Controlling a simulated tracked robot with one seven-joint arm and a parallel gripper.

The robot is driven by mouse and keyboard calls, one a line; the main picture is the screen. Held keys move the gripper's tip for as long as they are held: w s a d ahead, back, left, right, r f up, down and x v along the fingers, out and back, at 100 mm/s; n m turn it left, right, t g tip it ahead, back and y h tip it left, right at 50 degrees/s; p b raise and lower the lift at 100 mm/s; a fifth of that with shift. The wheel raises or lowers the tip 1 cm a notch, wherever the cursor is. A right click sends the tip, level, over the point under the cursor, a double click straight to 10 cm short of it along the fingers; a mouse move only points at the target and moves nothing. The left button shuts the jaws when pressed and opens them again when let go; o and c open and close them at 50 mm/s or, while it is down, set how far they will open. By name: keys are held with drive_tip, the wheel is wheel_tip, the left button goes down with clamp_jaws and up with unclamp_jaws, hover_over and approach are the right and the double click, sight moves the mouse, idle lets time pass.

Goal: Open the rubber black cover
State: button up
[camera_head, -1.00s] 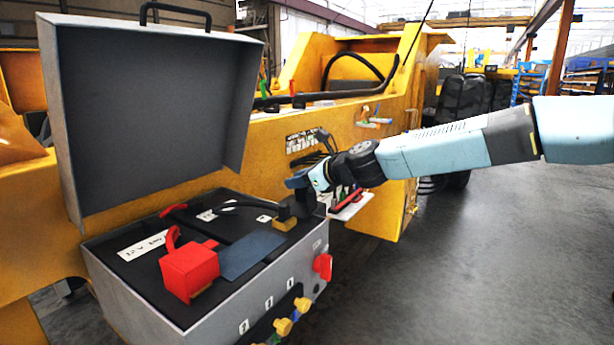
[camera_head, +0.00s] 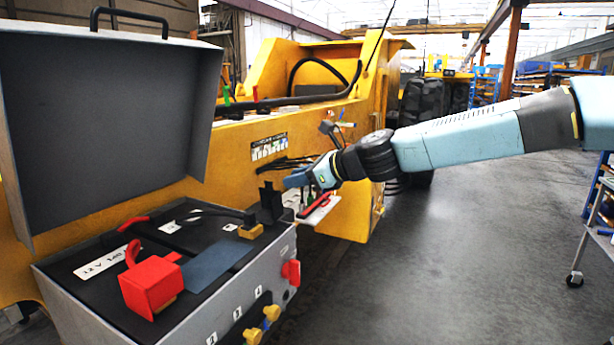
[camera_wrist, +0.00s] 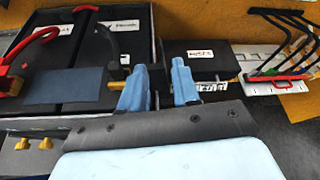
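The rubber black cover (camera_head: 270,204) appears to stand upright at the right end of the open grey case, beside a bare brass-coloured block (camera_head: 250,231). In the wrist view, a black piece (camera_wrist: 118,64) at the end of a black cable sits above the brass block; which part of it is cover is hard to tell. My gripper (camera_head: 291,181) is just right of and above the cover, apparently clear of it.
A red cover (camera_head: 151,286) sits at the case's left front. The grey lid (camera_head: 105,125) stands open. A red knob (camera_head: 291,272) and yellow knobs are on the case front. A white tray (camera_wrist: 268,92) with a red-handled item lies right. Open floor (camera_head: 450,260) extends right.

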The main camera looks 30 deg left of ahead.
drive_tip(key=shift+v, duration=1.1)
drive_tip(key=shift+d, duration=0.1)
